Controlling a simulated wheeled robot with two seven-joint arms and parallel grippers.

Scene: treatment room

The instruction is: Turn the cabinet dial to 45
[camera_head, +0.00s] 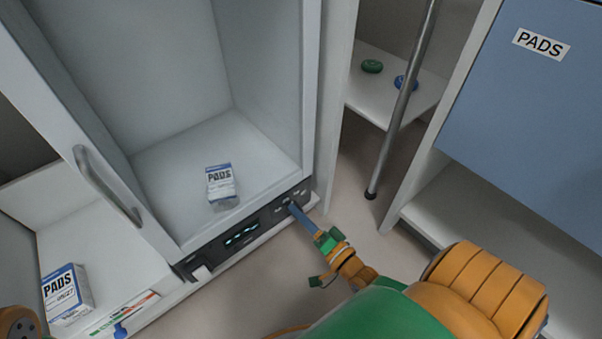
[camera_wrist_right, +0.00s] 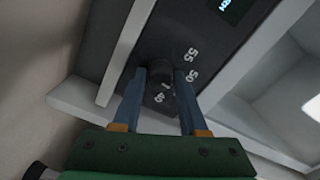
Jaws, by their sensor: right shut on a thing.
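The cabinet (camera_head: 255,140) stands open, with a dark control panel (camera_head: 215,245) along its lower front edge. In the right wrist view, the dark dial (camera_wrist_right: 158,88) sits between the two blue fingers of my right gripper (camera_wrist_right: 161,76), which is shut on it. The numbers 55 and 50 show beside the dial and what looks like 40 below it. I cannot tell the dial's setting. In the head view, my right gripper (camera_head: 294,208) reaches the panel's right end and hides the dial. My left gripper is not in view.
A PADS box (camera_head: 220,184) stands inside the cabinet; another PADS box (camera_head: 66,294) is at the lower left. A metal pole (camera_head: 403,100) stands right of the cabinet, before a shelf with a green item (camera_head: 372,66) and a blue item (camera_head: 406,83). A blue PADS door (camera_head: 530,110) is at right.

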